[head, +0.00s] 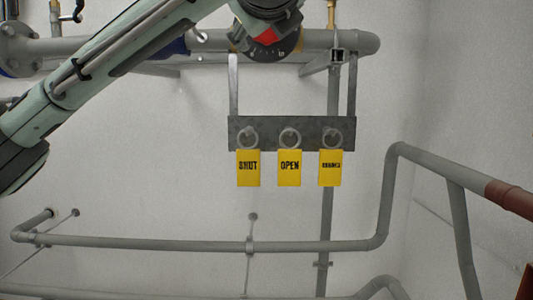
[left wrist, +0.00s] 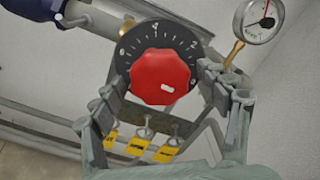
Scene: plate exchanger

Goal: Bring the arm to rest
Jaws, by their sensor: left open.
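My left arm (head: 110,55) comes in from the left in the head view and reaches to the top middle, in front of a red knob (head: 268,36) on a black numbered dial (head: 285,48). In the left wrist view the red knob (left wrist: 158,77) and dial (left wrist: 128,48) sit between the spread fingers of my left gripper (left wrist: 163,82). A white mark shows on the knob's lower right. The gripper is open and holds nothing; how far it stands off the knob is hard to tell. My right gripper is not in view.
A gauge (left wrist: 262,18) stands right of the gripper. Grey pipes (head: 200,243) run along the wall; the wall left of the rack is clear.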

